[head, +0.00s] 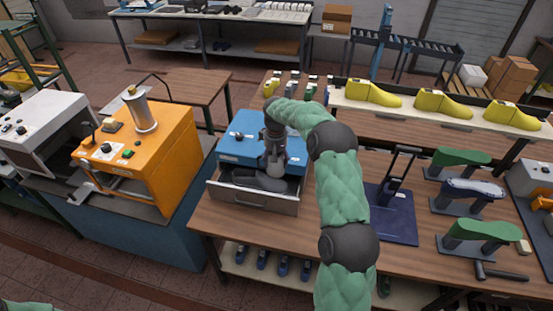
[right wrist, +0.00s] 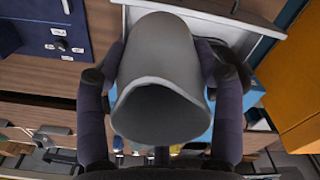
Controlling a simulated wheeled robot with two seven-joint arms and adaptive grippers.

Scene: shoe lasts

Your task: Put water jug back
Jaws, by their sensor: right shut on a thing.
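My right gripper (head: 272,165) is over the open drawer of the blue unit and is shut on a smooth grey tapered thing (right wrist: 155,60), which fills the middle of the right wrist view between the fingers. Its shape looks like a shoe last; I cannot tell whether it touches the drawer. A dark grey shape (head: 262,183) shows in the drawer under the gripper. A silver metal jug-like vessel (head: 139,110) stands upright on the orange machine (head: 170,150), apart from my gripper. My left gripper is out of view.
The blue unit (head: 235,150) has its drawer (head: 250,200) pulled out at the bench front. A dark blue stand (head: 395,215) and green lasts (head: 462,157) on stands are to the right. Yellow lasts (head: 445,103) line a raised shelf behind. A strip of wooden bench (head: 225,222) left of my arm is bare.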

